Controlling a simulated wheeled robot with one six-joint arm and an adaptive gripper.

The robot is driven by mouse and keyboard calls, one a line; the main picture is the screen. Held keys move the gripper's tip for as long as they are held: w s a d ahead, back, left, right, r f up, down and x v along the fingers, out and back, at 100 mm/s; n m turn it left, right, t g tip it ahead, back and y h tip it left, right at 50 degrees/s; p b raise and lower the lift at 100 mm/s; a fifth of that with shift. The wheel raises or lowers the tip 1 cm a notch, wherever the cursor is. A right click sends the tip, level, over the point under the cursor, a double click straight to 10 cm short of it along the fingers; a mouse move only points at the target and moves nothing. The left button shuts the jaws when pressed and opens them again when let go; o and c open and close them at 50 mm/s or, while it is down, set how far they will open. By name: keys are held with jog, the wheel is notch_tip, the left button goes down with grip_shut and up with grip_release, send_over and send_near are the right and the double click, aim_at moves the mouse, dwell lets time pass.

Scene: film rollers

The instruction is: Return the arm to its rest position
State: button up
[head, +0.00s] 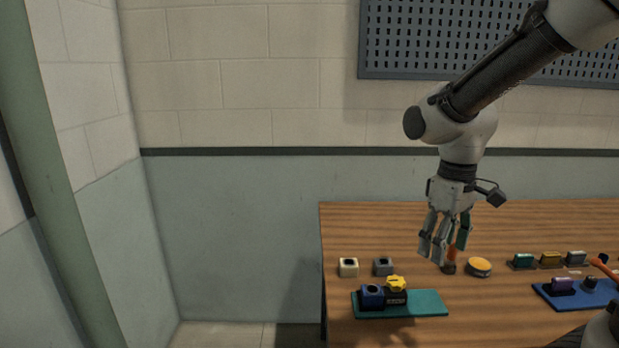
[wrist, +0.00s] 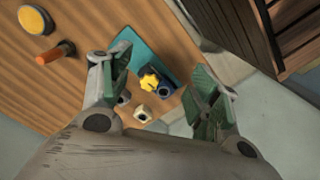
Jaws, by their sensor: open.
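My arm reaches in from the upper right in the head view and hangs its gripper (head: 444,245) above the wooden table (head: 480,217). The gripper points down with its fingers apart, and nothing shows between them. In the wrist view the open gripper (wrist: 165,92) frames a teal mat (wrist: 142,62) well below, with a yellow knob (wrist: 150,81) on it. In the head view this teal mat (head: 428,303) bears a blue block (head: 372,296) and a dark block (head: 396,298) topped by the yellow knob (head: 396,283).
A cream block (head: 348,267) and a grey block (head: 383,266) stand behind the teal mat. An orange-handled item and a yellow round tin (head: 479,266) stand near the gripper. Several small blocks and a blue mat (head: 573,297) lie right. A pegboard (head: 440,40) hangs behind the arm.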

jog(key=s+d+r+m+t, duration=0.4)
jog(key=s+d+r+m, duration=0.2)
jog(key=s, duration=0.5)
jog(key=shift+d+r+t, duration=0.3)
jog(key=shift+d+r, duration=0.75)
jog(key=shift+d, duration=0.8)
